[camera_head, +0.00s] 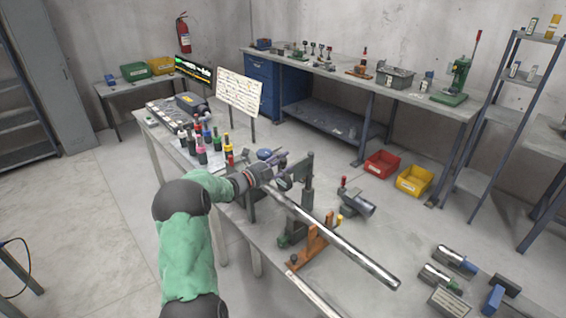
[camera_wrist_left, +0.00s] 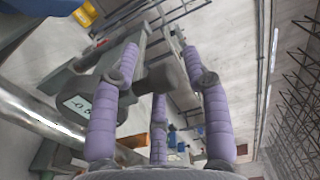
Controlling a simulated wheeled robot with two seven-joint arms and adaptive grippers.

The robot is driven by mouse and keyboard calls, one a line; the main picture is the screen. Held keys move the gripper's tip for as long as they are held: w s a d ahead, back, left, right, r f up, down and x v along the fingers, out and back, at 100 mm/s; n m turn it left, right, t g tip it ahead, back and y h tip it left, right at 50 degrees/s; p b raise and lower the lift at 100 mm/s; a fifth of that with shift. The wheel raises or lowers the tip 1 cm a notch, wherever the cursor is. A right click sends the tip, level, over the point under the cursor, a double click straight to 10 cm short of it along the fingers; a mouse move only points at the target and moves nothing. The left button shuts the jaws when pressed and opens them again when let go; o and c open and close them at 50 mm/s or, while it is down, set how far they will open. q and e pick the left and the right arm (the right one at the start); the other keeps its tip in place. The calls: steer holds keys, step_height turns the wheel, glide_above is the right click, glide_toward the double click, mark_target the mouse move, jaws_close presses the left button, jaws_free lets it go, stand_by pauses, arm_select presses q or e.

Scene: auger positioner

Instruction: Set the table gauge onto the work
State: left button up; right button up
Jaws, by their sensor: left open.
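The work looks like a long shiny metal bar (camera_head: 335,240) lying slantwise over the table on supports, and it also shows at the left of the left wrist view (camera_wrist_left: 35,128). A gauge with a round head (camera_head: 284,182) sits beside a dark upright post (camera_head: 308,185), just above the bar's far end. In the left wrist view a gauge with a small lit display (camera_wrist_left: 76,104) and dark body is near my left fingers. My left gripper (camera_head: 276,163) is open, its purple fingers spread around the gauge area. Whether they touch it is unclear. My right gripper is not seen.
An orange stand (camera_head: 316,243) is under the bar. Several coloured bottles (camera_head: 205,140) and a sign (camera_head: 239,92) stand farther back. A grey cylindrical tool (camera_head: 356,203) lies right of the bar. More cylinders (camera_head: 455,260) lie at the front right. The table between is mostly clear.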

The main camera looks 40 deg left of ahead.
arm_select(q)
steer(key=s+a, duration=0.1)
steer(key=s, duration=1)
steer(key=shift+s, duration=0.25)
